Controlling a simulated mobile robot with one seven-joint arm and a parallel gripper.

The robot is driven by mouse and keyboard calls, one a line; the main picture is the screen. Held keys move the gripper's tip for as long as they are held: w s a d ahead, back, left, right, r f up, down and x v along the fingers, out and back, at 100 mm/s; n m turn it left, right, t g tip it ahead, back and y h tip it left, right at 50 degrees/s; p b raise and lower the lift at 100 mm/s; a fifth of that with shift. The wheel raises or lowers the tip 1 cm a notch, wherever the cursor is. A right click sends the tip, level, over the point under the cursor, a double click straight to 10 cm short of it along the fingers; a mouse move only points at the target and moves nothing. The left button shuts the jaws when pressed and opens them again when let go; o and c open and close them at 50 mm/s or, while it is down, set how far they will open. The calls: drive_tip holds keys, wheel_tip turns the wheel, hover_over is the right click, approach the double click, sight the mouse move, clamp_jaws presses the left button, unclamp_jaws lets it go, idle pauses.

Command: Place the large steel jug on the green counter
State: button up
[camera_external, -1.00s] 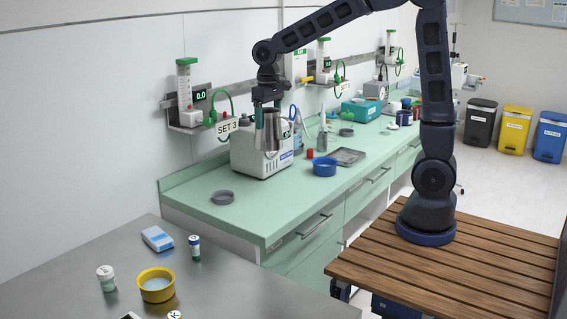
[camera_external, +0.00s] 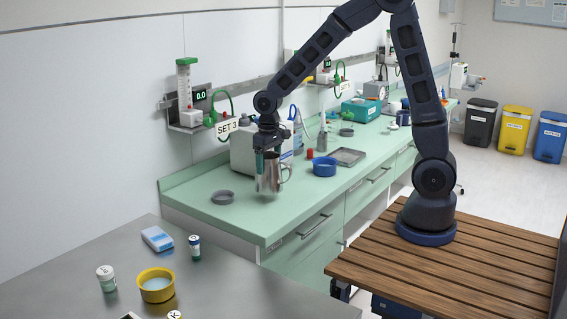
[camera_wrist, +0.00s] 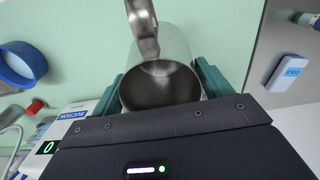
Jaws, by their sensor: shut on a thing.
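The large steel jug (camera_external: 270,174) is held upright in my gripper (camera_external: 268,152), low over the green counter (camera_external: 240,218). I cannot tell if its base touches the counter. In the wrist view the jug (camera_wrist: 160,84) sits between the gripper's teal fingers (camera_wrist: 160,90), with its open mouth and handle showing. The gripper is shut on the jug. The jug's handle points right in the external view.
A grey dish (camera_external: 223,197) lies left of the jug, and a blue bowl (camera_external: 325,167) stands to its right. A white suction unit (camera_external: 244,155) stands just behind. The counter's front stretch is clear. A steel table (camera_external: 225,285) with a yellow bowl (camera_external: 156,285) is nearer the camera.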

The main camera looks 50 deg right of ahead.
sight(269, 172)
drive_tip(key=shift+f, duration=1.9)
drive_tip(key=shift+f, duration=0.1)
drive_tip(key=o, duration=1.7)
wheel_tip(269, 172, up, 12)
drive_tip(key=s+d+r+t, duration=0.2)
drive_tip(key=s+d+r, duration=0.8)
drive_tip(key=s+d, duration=0.15)
drive_tip(key=shift+s+d+r+t, duration=0.4)
drive_tip(key=shift+s+d, duration=0.7)
drive_tip(key=shift+s, duration=1.3)
drive_tip(key=shift+s+d+r+t, duration=0.4)
drive_tip(key=shift+s+d, duration=0.7)
drive_tip(key=shift+s, duration=1.35)
drive_tip(key=shift+s+d+r+t, duration=0.4)
drive_tip(key=shift+s+d, duration=0.7)
drive_tip(key=shift+s, duration=1.3)
